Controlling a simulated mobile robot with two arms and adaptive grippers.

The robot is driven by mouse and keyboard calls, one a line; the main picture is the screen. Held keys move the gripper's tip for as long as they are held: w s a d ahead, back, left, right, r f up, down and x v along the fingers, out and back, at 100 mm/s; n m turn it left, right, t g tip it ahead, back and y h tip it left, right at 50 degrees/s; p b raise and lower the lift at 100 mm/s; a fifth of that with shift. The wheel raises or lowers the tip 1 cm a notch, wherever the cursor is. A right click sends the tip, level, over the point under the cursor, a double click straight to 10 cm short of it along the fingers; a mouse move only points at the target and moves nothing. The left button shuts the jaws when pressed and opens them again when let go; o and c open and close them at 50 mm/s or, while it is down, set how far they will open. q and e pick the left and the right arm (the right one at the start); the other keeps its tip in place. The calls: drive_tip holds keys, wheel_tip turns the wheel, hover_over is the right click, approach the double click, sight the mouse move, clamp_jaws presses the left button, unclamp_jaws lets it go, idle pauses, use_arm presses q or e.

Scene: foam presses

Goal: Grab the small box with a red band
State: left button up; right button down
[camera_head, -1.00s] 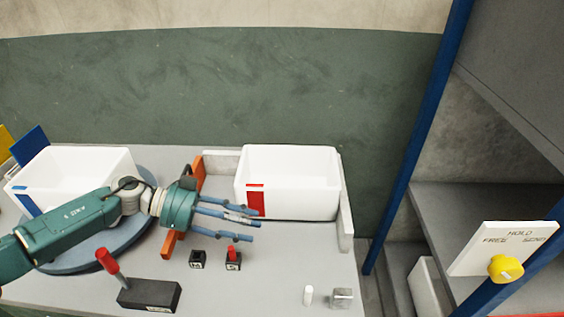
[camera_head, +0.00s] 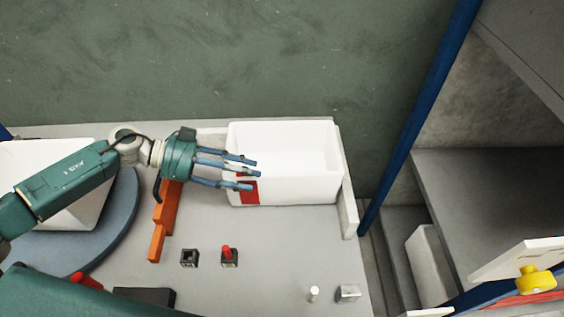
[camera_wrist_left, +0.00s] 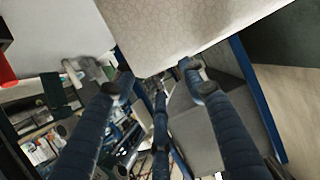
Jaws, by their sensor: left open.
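The small white open-topped box with a red band (camera_head: 300,190) stands on the grey table near its far right corner. Its red band is at the left end of the front face, partly behind my fingers. My left gripper (camera_head: 252,173) is open, fingers spread and pointing right, over the box's left end in the head view. I cannot tell whether they touch it. In the left wrist view the open fingers (camera_wrist_left: 158,90) show, with a large pale surface above them, which I cannot surely identify. My right gripper is not in view.
A second white box (camera_head: 88,190) sits on a blue round turntable (camera_head: 125,220) at left. An orange bar (camera_head: 160,230) stands between. Small black blocks, one with a red button (camera_head: 229,256), sit in front. A low wall (camera_head: 346,195) edges the table's right. A blue post (camera_head: 410,130) stands beyond.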

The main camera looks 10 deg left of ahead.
sight(269, 176)
use_arm(q)
drive_tip(key=shift+x, duration=0.85)
drive_tip(key=p+x, duration=0.1)
drive_tip(key=x, duration=0.3)
drive_tip(key=shift+d, duration=0.15)
drive_tip(key=shift+w+d+f+p, duration=0.2)
drive_tip(key=shift+d+f+p, duration=0.1)
drive_tip(key=shift+d, duration=0.15)
clamp_jaws()
